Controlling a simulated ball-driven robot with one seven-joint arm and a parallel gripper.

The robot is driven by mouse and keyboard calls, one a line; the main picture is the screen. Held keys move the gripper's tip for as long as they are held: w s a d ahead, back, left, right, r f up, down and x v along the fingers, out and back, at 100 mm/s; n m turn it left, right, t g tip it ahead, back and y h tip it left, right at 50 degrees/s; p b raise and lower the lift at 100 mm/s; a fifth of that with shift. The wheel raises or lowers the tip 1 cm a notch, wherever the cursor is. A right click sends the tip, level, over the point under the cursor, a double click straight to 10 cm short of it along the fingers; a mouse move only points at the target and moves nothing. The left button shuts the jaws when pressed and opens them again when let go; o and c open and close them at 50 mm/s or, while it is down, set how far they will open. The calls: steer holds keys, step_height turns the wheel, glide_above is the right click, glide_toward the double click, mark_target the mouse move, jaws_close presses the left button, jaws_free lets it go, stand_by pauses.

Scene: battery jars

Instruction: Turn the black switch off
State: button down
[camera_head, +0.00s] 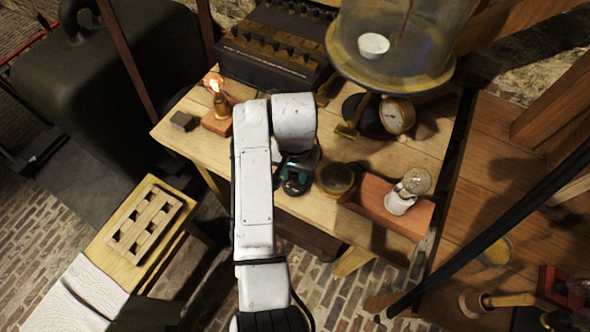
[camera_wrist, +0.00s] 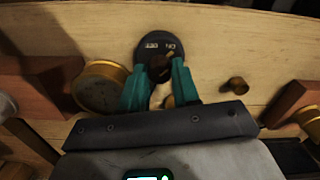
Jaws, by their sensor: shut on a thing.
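The black switch (camera_wrist: 152,45) is a round black disc with a knob and pale ON/OFF lettering that reads upside down in the wrist view. My gripper (camera_wrist: 160,76) has teal fingers closed around the switch's dark knob (camera_wrist: 159,68), one finger on each side. In the head view my gripper (camera_head: 296,178) is over the front part of the wooden table, and my arm hides much of the switch there. The knob's pointer direction is hard to read between the fingers.
A lit bulb (camera_head: 215,84) stands left of my arm on the table (camera_head: 180,140). A round brass instrument (camera_head: 336,179) and another bulb (camera_head: 416,181) on a reddish wooden block (camera_head: 375,200) are to the right. A glass bell jar (camera_head: 392,45) and dial gauge (camera_head: 394,117) stand behind.

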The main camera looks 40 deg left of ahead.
steer(key=shift+r+n+p, duration=0.15)
steer(key=shift+n+p, duration=0.25)
steer(key=shift+p, duration=0.05)
steer(key=shift+w+r+n+p, duration=0.1)
steer(key=shift+n+p, duration=0.85)
steer(key=shift+n, duration=0.05)
steer(key=n+p, duration=0.3)
steer(key=n, duration=0.2)
steer(key=n+p, duration=0.1)
steer(key=n, duration=0.5)
steer(key=n+p, duration=0.1)
steer(key=n, duration=0.3)
steer(key=c, duration=0.8)
jaws_free()
steer(key=shift+f, duration=0.2)
